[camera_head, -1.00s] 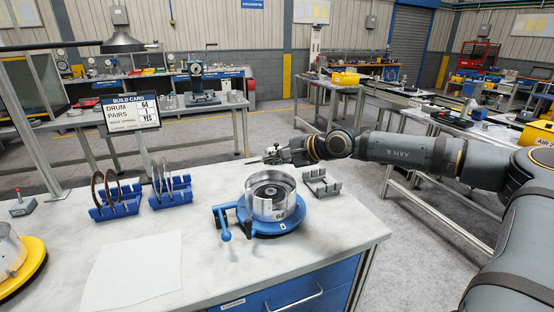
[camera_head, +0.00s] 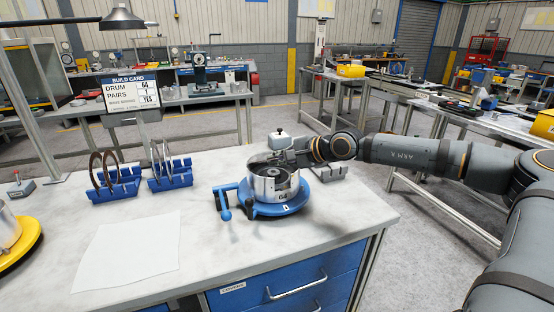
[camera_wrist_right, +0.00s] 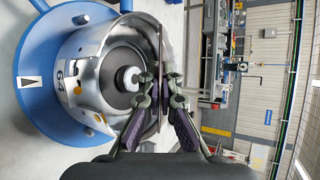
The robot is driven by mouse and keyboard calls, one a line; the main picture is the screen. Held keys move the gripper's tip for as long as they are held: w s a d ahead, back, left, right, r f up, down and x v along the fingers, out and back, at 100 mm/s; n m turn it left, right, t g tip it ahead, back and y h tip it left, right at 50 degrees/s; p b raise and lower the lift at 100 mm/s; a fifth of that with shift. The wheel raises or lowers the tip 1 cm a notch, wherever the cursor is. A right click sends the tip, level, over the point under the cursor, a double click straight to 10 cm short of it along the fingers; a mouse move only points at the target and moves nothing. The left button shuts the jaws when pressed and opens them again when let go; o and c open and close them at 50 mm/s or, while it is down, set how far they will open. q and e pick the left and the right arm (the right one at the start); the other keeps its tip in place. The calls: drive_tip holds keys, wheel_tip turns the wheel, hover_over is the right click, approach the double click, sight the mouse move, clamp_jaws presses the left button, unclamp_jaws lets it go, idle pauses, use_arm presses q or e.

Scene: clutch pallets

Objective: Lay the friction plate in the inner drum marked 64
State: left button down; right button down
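The inner drum marked 64 (camera_head: 283,190) is an open silver cylinder upright on a round blue base (camera_head: 284,209). It also shows in the right wrist view (camera_wrist_right: 73,68), with dark rings and a hub inside. My right gripper (camera_head: 277,158) is just above the drum's far rim. In the right wrist view my right gripper (camera_wrist_right: 160,98) is shut on a thin round plate (camera_wrist_right: 160,40), seen edge-on with a brownish edge, so I take it for the friction plate. My left gripper is not in view.
A blue rack (camera_head: 115,190) holds brown plates and a second blue rack (camera_head: 171,180) holds grey ones. A build card (camera_head: 131,93) reads drum 64, pairs 1. A grey block (camera_head: 328,173) stands behind the drum. A white sheet (camera_head: 125,255) lies at the front left.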

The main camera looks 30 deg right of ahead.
drive_tip(key=c, duration=1.4)
unclamp_jaws()
drive_tip(key=shift+c, duration=0.2)
drive_tip(key=shift+f, duration=0.15)
drive_tip(key=shift+f+b, duration=0.45)
drive_tip(key=shift+b, duration=0.25)
drive_tip(key=shift+r, duration=0.1)
wheel_tip(320, 180, up, 9)
drive_tip(key=s+p, duration=0.1)
drive_tip(key=s, duration=0.1)
drive_tip(key=shift+a, duration=0.25)
